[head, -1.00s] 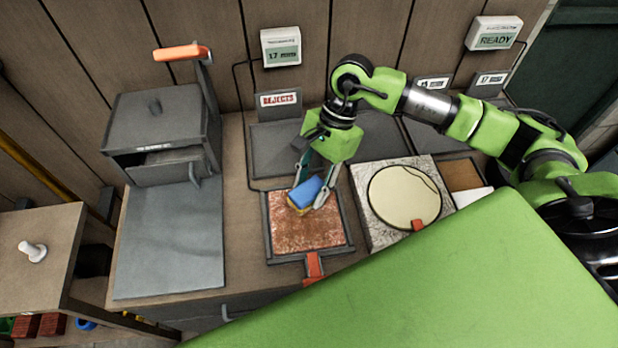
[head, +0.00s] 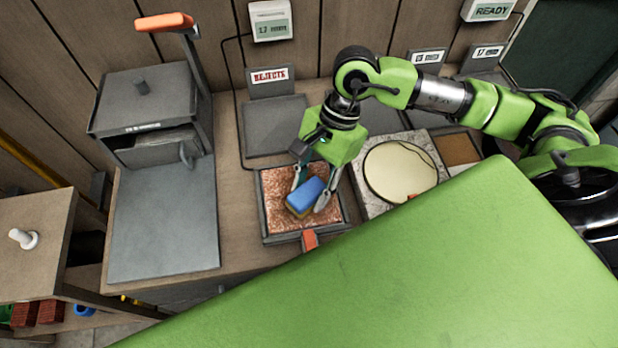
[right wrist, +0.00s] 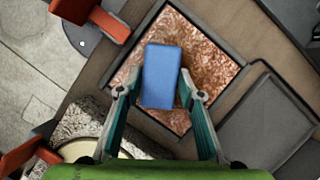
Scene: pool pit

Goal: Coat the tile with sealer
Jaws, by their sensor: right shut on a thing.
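A reddish-brown mottled tile (head: 275,187) lies in a dark grey frame on the bench; it also shows in the right wrist view (right wrist: 206,62). My right gripper (head: 310,198) is shut on a blue sponge (head: 305,193) with a yellowish underside. The sponge is over the middle of the tile; whether it touches is hard to tell. In the right wrist view the blue top of the sponge (right wrist: 161,75) sits between the fingers. A speckled stone block with a round pale-yellow pool (head: 400,172) stands to the right of the tile. My left gripper is not in view.
An orange clamp handle (head: 310,240) sits at the frame's front edge. A grey press with an orange lever (head: 164,22) stands at left. A grey pad lies behind the tile below the REJECTS sign (head: 270,75). My green body covers the lower right.

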